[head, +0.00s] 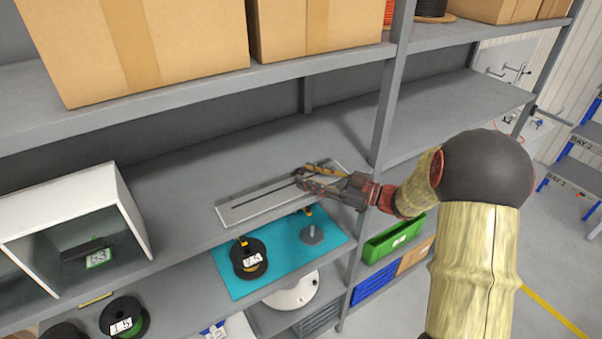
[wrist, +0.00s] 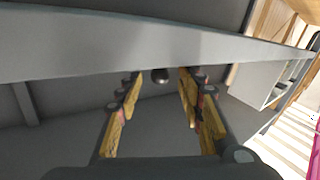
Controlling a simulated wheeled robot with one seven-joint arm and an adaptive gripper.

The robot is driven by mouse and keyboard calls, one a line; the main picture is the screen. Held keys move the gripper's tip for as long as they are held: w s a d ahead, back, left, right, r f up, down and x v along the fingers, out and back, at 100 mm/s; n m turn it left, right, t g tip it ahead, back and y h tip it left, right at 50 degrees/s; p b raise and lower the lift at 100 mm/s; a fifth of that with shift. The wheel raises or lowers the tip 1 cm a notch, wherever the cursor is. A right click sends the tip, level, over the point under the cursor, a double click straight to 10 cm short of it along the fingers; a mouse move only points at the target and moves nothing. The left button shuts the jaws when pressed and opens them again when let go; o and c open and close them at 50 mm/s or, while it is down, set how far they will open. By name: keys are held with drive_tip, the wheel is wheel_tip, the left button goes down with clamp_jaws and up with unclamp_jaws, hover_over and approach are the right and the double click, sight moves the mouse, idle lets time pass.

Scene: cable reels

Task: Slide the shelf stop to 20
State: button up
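A light grey track plate (head: 262,201) with a long dark slot lies on the middle shelf in the head view. My gripper (head: 304,177) is over the right part of this plate, reaching in from the right. Its fingers hide that end of the slot, and no scale numbers are readable. In the wrist view my gripper (wrist: 160,84) has its two yellow-padded fingers well apart. A small dark round knob (wrist: 160,76) shows between the fingertips, apart from both; I cannot tell for sure whether it belongs to the shelf stop.
A white bin (head: 128,212) stands left on the same shelf. Cardboard boxes (head: 150,45) fill the shelf above. A teal mat (head: 290,264) with a labelled reel (head: 248,258) lies below. A grey upright (head: 392,95) stands close behind my gripper. The shelf behind the plate is clear.

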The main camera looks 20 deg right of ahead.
drive_tip(key=v, duration=0.8)
drive_tip(key=shift+s+d, duration=0.2)
drive_tip(key=shift+s, duration=0.05)
